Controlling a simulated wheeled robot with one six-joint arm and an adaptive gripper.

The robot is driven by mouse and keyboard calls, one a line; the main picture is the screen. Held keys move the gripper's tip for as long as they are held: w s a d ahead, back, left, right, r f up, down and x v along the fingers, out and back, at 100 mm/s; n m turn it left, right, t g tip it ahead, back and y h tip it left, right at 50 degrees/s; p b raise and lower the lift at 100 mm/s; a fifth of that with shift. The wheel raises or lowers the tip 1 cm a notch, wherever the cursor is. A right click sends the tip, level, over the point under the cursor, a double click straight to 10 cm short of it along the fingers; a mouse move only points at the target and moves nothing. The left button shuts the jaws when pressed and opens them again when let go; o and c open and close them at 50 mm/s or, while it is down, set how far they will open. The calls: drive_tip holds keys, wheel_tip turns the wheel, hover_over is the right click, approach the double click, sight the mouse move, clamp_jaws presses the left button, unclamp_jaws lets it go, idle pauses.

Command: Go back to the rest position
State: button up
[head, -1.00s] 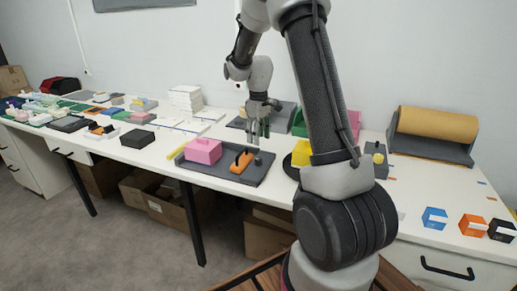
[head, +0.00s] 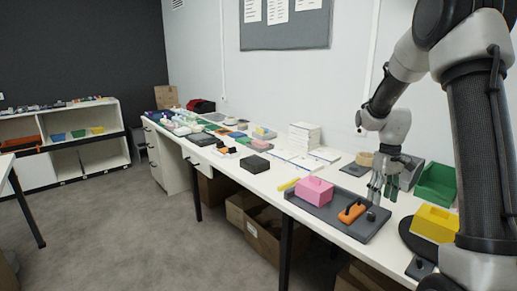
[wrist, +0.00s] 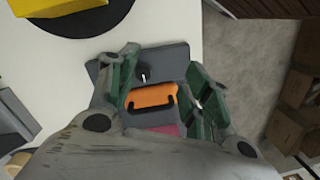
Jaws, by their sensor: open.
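My gripper (head: 377,188) hangs over the long white table, just behind the dark grey tray (head: 351,229). Its fingers are apart and hold nothing. The tray bears a pink block (head: 314,190), an orange block with a black handle (head: 352,212) and a small dark knob (head: 371,216). In the wrist view my gripper (wrist: 160,85) is open, with the orange block (wrist: 152,96) and the tray (wrist: 173,56) seen below between its green-grey fingers. The pink block is mostly hidden there.
White stacked boxes (head: 304,137) and a black box (head: 254,164) stand to the left. Open cartons (head: 262,240) lie under the table. The grey floor at left is clear.

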drive_tip(key=s+a+r+t, duration=0.2)
drive_tip(key=s+r, duration=0.3)
drive_tip(key=s, duration=0.4)
drive_tip(key=s+a+r+m+t, duration=0.1)
drive_tip(key=s+a+r, duration=0.1)
drive_tip(key=s+r, duration=0.4)
drive_tip(key=s+a+r+m+t, duration=0.1)
drive_tip(key=s+a+r+t, duration=0.1)
drive_tip(key=s+r, duration=0.4)
drive_tip(key=shift+s+a+t, duration=0.3)
drive_tip(key=shift+s, duration=2.6)
